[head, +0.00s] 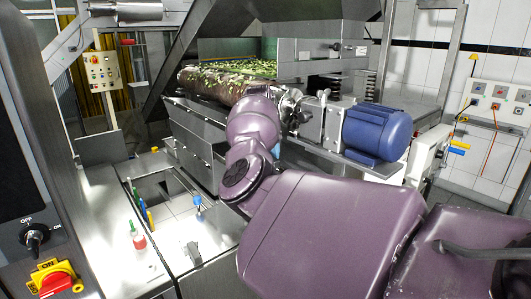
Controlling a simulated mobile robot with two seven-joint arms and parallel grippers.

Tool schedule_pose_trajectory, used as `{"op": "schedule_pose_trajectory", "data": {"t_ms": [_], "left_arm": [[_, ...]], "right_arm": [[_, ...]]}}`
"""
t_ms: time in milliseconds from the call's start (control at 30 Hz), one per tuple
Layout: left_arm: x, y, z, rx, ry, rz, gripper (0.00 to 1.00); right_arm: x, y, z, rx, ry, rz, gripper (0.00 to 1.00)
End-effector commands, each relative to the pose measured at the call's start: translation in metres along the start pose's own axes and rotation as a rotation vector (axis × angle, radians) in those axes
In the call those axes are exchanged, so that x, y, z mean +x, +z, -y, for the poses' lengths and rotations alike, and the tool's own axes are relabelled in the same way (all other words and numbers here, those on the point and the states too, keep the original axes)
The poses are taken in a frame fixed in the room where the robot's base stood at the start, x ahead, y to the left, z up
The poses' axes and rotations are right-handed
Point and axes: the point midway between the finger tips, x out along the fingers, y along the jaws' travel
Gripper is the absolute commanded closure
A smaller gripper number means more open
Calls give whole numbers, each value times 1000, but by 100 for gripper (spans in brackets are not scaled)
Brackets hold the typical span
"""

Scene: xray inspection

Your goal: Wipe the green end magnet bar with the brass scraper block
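A row of thin bars with coloured ends stands at the left edge of the square opening in the steel deck. One end looks green (133,194), with a blue end (141,205) and a yellow end (150,217) nearer. I take the green one as the green end magnet bar; it is small in view. A small dark block (194,253) lies on the deck right of the bottle; I cannot tell whether it is the brass scraper block. My purple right arm crosses the middle and right, and no gripper fingers show on it. My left gripper is out of view.
A red bottle (138,238) and a blue-topped item (197,204) stand on the steel deck (120,265). A conveyor (230,84) with green leafy bits and a blue motor (377,132) lie behind my arm. A switch panel (45,255) is at left.

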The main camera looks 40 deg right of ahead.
Motion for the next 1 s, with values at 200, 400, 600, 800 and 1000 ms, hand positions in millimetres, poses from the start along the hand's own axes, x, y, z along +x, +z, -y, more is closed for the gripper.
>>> {"op": "schedule_pose_trajectory", "data": {"t_ms": [200, 400, 600, 800, 1000], "left_arm": [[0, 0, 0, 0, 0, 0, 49], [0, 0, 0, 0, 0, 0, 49], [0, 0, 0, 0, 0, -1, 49], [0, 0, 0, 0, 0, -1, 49], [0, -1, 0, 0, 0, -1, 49]], "right_arm": [[0, 0, 0, 0, 0, 0, 74], [0, 0, 0, 0, 0, 0, 74], [2, 0, 0, 0, 0, 0, 74], [5, 1, 0, 0, -1, 0, 74], [8, 2, 0, 0, -1, 0, 74]]}}
